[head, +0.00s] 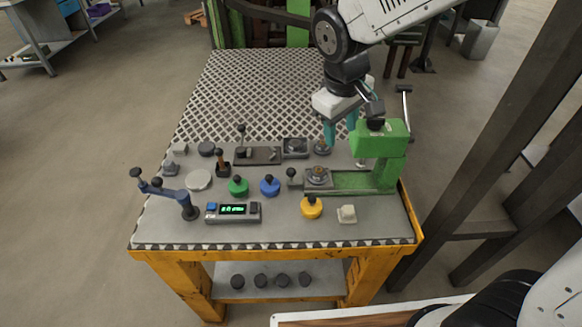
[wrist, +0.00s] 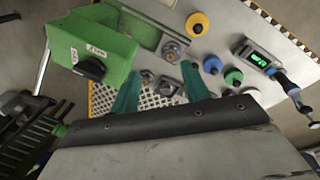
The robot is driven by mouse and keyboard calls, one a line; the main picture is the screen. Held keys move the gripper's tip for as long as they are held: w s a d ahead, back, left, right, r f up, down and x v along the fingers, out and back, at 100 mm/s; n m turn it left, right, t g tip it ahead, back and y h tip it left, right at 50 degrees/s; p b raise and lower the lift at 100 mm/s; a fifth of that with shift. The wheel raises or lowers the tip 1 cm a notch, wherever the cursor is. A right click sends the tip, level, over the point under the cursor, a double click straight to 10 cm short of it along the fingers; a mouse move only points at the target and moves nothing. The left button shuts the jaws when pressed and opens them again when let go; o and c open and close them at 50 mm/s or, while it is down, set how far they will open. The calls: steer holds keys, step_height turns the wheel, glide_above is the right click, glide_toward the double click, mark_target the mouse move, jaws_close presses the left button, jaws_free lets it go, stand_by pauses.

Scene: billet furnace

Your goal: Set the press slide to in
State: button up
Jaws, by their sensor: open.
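The green press (head: 380,150) stands at the right of the bench, with a lever at its back. Its slide, a grey plate with a round metal fixture (head: 318,176), sits at the left end of the green track (head: 355,181), clear of the press head. A dark ball knob (head: 291,172) stands at the slide's left side. My gripper (head: 340,130) is open and empty, pointing down behind the slide, beside the press head. In the wrist view, the slide (wrist: 172,50) shows just beyond the open fingers (wrist: 161,71), with the green press head (wrist: 100,45) at left.
Blue (head: 270,186) and green (head: 238,187) knobs, a display box (head: 233,212) and a blue crank (head: 165,192) are left. The mesh area (head: 250,90) behind is clear.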

mark_target(290, 170)
steer(key=w+a+f+n, duration=0.4)
steer(key=w+a+f, duration=0.1)
steer(key=a+f, duration=0.55)
steer(key=f, duration=0.4)
steer(key=w+f, duration=0.1)
steer(key=f, duration=0.2)
steer(key=shift+d+f, duration=0.1)
steer(key=shift+d, duration=0.1)
jaws_close()
